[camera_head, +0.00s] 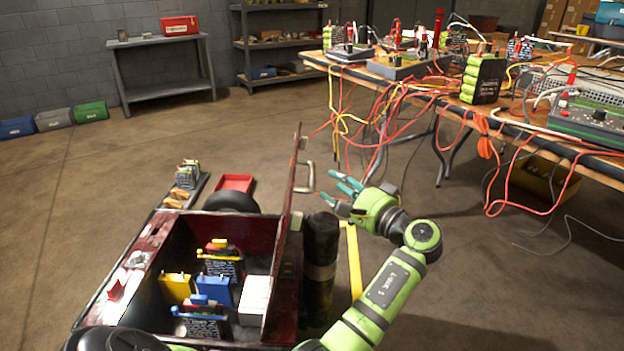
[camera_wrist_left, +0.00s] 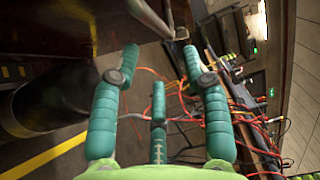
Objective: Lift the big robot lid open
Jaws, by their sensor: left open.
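The big robot (camera_head: 120,290) is a dark red open-topped box at the lower left of the head view. Its lid (camera_head: 292,200) stands upright along the box's right side, seen nearly edge-on, with the inside exposed. A metal handle (camera_head: 305,177) sticks out from the lid's right face. The handle also shows at the top of the left wrist view (camera_wrist_left: 181,33). My left gripper (camera_head: 341,190) is open and empty, right of the handle and apart from it. Its teal fingers (camera_wrist_left: 158,62) are spread, pointing toward the handle. My right gripper is not in view.
Yellow, blue and white blocks (camera_head: 254,300) sit inside the box. A black cylinder (camera_head: 320,262) stands right of the lid. A red tray (camera_head: 235,183) lies behind the box. A cable-covered workbench (camera_head: 590,160) fills the right; loose wires hang toward my gripper.

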